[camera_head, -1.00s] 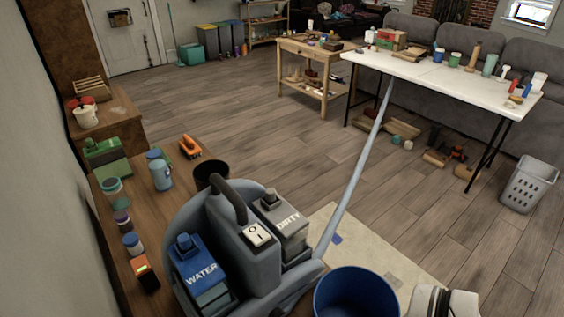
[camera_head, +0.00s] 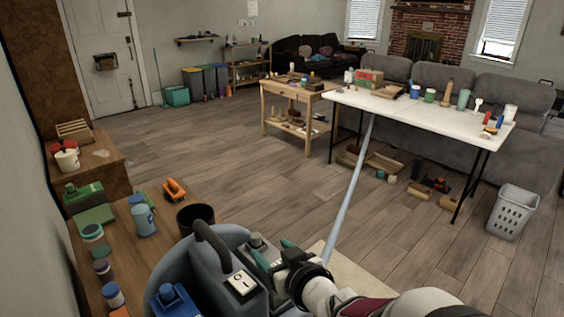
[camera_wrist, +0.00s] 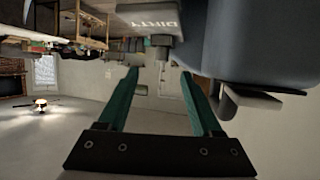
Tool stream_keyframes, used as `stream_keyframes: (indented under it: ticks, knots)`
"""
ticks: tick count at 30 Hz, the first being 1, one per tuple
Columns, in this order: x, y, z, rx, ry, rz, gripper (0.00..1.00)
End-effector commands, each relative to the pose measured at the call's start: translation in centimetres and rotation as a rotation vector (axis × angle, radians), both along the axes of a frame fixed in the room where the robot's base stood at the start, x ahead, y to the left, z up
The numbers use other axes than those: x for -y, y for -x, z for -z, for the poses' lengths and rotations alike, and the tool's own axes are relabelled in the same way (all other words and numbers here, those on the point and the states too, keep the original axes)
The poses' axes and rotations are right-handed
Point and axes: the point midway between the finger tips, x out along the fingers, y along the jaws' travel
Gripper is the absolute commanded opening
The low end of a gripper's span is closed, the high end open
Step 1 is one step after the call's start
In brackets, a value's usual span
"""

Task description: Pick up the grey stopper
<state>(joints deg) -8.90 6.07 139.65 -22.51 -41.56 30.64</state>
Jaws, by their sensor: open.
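The grey stopper (camera_head: 256,240) sits in the top of the tank marked DIRTY on the grey-blue floor-cleaning machine (camera_head: 211,237). In the wrist view, which is upside down, the stopper (camera_wrist: 161,40) sticks out from the tank (camera_wrist: 148,18) with its DIRTY label, just beyond my fingertips. My gripper (camera_head: 270,248) is open with teal fingers, beside the tank in the head view. In the wrist view my gripper (camera_wrist: 160,73) has nothing between its fingers, and the stopper lies roughly in line with the gap. The fingers partly hide the tank in the head view.
The machine's black handle (camera_head: 212,243) arches close on the left, with a white switch plate (camera_head: 241,284) below. A blue stopper (camera_head: 168,293) tops the other tank. A dark cup (camera_head: 195,217) and blue jug (camera_head: 143,219) stand on the wooden counter. A pale pole (camera_head: 349,188) slants behind.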

Motion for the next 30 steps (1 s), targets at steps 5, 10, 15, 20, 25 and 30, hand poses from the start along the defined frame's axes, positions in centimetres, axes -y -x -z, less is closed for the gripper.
stream_keyframes:
  ticks: [5,10,15,20,25,30]
  knots:
    - [-1.4,-1.7,0.7,0.012,-0.005,-0.018,0.67]
    - [-3.0,-4.5,2.1,0.011,-0.003,-0.016,0.67]
    - [-3.8,-6.0,2.7,0.012,-0.002,-0.014,0.67]
    - [-3.7,-6.0,2.7,0.013,-0.003,-0.013,0.67]
    - [-3.7,-6.0,2.6,0.013,-0.003,-0.013,0.38]
    - [-3.7,-5.9,2.6,0.013,-0.003,-0.013,0.07]
